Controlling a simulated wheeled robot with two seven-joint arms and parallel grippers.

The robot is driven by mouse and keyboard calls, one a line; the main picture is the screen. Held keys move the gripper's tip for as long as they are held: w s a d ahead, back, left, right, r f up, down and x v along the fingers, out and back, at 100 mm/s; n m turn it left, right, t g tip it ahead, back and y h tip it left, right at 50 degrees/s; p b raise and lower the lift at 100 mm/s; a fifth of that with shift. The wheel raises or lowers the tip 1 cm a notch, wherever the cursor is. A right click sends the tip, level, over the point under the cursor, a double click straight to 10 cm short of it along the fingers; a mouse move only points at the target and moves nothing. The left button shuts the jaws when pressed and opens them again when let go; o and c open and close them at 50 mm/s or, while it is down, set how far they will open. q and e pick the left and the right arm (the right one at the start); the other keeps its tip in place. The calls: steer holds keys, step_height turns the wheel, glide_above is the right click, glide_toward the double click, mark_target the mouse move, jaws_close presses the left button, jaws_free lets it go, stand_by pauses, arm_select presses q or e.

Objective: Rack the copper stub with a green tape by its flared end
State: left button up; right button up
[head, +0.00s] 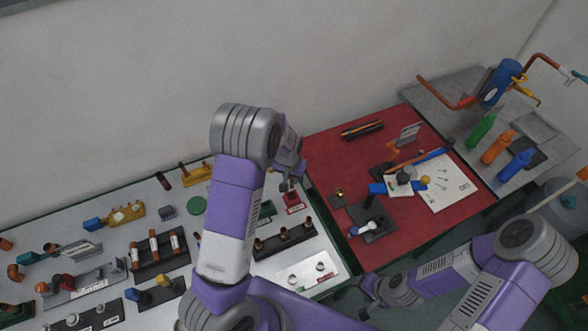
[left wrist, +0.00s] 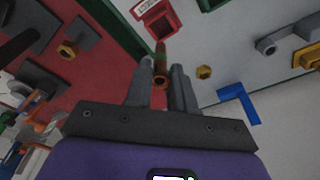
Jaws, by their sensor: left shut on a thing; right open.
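My left gripper (head: 287,183) is shut on the copper stub with green tape (left wrist: 160,60), above the border between the white bench and the red mat. In the left wrist view the stub sits between the two fingers (left wrist: 161,90). I cannot make the stub out in the head view. A black rack (head: 271,244) with copper pieces standing on it is on the white bench, below the left gripper in the picture. My right gripper (head: 372,288) is open and empty, near the front edge of the red mat.
A red bin (head: 293,200) and a green bin (head: 265,211) stand near the left gripper. A white plate (head: 292,277) with two fittings lies in front. The red mat (head: 330,155) holds tools and a paper sheet.

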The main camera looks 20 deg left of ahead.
mark_target(292, 187)
arm_select(q)
steer(key=shift+s, duration=0.1)
steer(key=shift+f+b, duration=2.05)
steer(key=shift+f, duration=0.4)
steer(key=shift+f, duration=0.1)
steer(key=shift+f+b, duration=0.25)
steer(key=shift+b, duration=0.15)
steer(key=shift+d+f, duration=0.1)
steer(key=shift+f, duration=0.1)
steer(key=shift+s+f+b, duration=0.1)
steer(key=shift+f+b, duration=0.1)
steer(key=shift+b, duration=0.25)
